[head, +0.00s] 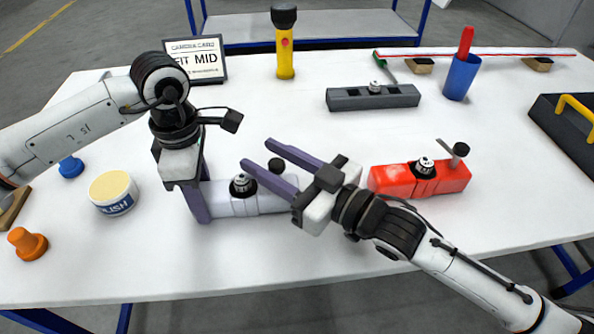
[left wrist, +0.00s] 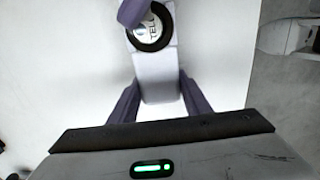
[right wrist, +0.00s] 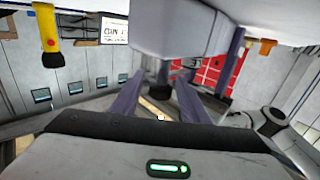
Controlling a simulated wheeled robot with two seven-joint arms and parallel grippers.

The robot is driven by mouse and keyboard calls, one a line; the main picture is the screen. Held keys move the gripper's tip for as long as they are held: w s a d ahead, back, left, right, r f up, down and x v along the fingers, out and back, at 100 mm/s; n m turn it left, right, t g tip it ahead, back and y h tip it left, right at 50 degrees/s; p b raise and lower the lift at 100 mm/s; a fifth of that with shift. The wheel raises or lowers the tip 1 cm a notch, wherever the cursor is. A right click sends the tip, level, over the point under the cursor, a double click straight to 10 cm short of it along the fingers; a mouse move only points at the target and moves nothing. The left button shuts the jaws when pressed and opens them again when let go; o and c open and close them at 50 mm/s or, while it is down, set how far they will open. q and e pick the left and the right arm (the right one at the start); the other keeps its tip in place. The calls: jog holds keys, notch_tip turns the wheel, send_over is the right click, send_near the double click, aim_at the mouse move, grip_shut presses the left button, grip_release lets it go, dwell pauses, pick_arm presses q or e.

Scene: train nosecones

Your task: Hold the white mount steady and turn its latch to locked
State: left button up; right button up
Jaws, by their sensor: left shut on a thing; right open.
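The white mount (head: 220,200) lies on the table with a black-rimmed round dial (head: 242,184) on top. Its black latch knob (head: 277,165) stands near its right end. My left gripper (head: 197,200) is shut on the mount's left end; the left wrist view shows the mount (left wrist: 158,85) between its fingers. My right gripper (head: 257,156) is open, its fingers on either side of the knob in the head view. In the right wrist view a black knob (right wrist: 158,88) also shows between the fingers, apparently not gripped. The latch's arm is mostly hidden.
A red mount (head: 390,180) is just right of my right gripper, and a dark grey mount (head: 345,98) lies behind. A card (head: 197,62) reads "FIT MID". A yellow flashlight (head: 285,60), blue cup (head: 461,76) and white tub (head: 113,192) stand around. The table's front strip is clear.

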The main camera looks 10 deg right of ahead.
jog(key=v, duration=1)
jog(key=shift+r, duration=0.1)
pick_arm(q)
jog(key=o, duration=1.2)
